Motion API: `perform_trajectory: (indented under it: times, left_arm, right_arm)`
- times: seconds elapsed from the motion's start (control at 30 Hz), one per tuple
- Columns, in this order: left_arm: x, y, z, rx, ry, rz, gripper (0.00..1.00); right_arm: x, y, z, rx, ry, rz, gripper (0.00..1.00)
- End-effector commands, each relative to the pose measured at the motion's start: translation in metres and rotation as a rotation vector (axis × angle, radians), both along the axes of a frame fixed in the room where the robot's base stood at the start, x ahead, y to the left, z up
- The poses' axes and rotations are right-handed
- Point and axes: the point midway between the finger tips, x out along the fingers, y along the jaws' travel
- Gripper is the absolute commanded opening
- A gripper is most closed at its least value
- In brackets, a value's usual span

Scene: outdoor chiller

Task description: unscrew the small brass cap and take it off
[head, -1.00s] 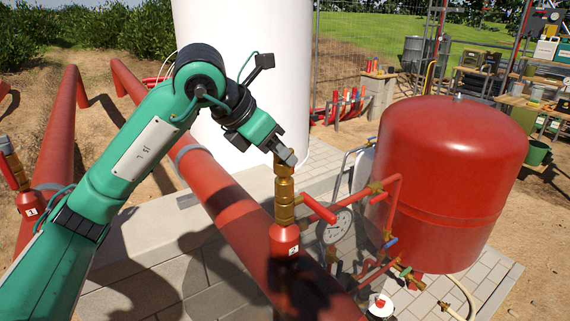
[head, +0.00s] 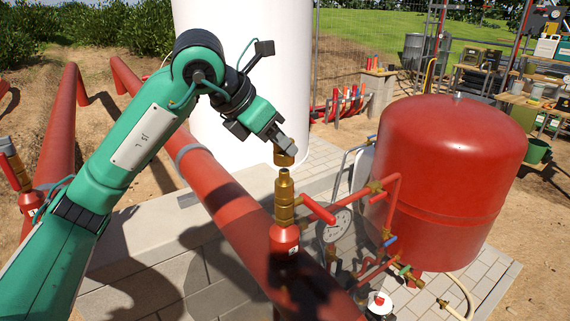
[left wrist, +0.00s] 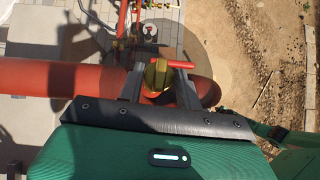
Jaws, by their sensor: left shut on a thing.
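The small brass cap (head: 284,158) is between the fingertips of my left gripper (head: 286,147) in the head view. The gripper is shut on it and holds it just above the brass valve stub (head: 284,190), with a narrow gap between them. The stub stands upright on the red fitting (head: 284,238) of the large red pipe, and its top is bare. In the left wrist view the cap (left wrist: 157,74) shows between the two grey fingers. My right gripper is in neither view.
A red lever handle (head: 318,209) sticks out right of the stub. A pressure gauge (head: 340,222) and thin red piping stand close by, before the red tank (head: 450,170). A white tank (head: 235,60) rises behind. Another capped valve (head: 14,165) is at far left.

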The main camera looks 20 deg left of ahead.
Motion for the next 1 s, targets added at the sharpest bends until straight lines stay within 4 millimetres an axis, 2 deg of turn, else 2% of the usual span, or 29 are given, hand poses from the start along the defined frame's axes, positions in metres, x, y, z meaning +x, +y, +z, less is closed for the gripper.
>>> perform_trajectory:
  times: [0.5,0.8,0.83,0.97,1.0]
  left_arm:
    - [0.0,0.0,0.022,-0.001,-0.001,0.0,0.0]
    - [0.0,0.0,0.023,-0.001,-0.001,0.0,0.0]
    - [0.0,0.0,0.023,-0.001,-0.001,0.0,0.29]
    - [0.0,0.0,0.023,-0.001,-0.001,0.0,0.03]
    - [0.0,0.0,0.023,-0.001,-0.001,0.0,0.0]
  right_arm:
    - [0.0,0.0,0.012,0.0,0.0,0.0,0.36]
    - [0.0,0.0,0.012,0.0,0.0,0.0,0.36]
    - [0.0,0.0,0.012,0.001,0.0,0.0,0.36]
    - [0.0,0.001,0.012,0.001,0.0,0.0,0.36]
    - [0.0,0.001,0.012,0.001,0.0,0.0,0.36]
